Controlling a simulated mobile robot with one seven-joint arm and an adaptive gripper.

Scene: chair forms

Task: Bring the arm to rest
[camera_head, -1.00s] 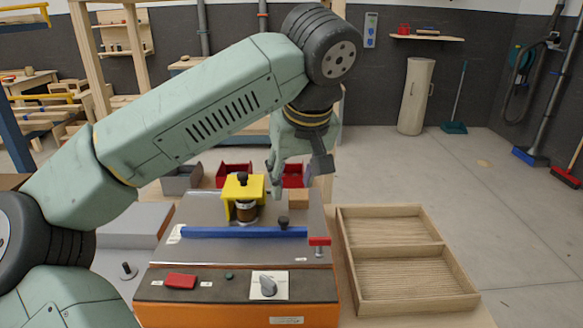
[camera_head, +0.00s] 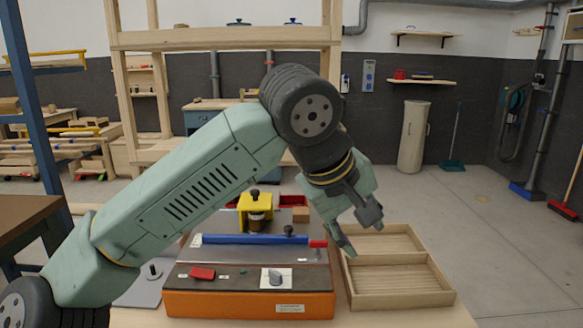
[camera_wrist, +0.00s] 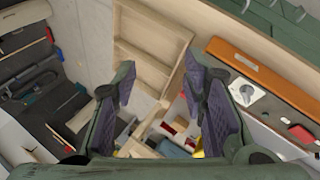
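My arm is raised and bent over the work table.
A yellow clamp block (camera_head: 256,202) and a blue bar (camera_head: 250,239) sit on the machine. A red switch (camera_head: 202,273) and a dial (camera_head: 276,278) are on its front. A wooden shelf frame (camera_head: 230,40) stands behind. Open floor lies to the right.

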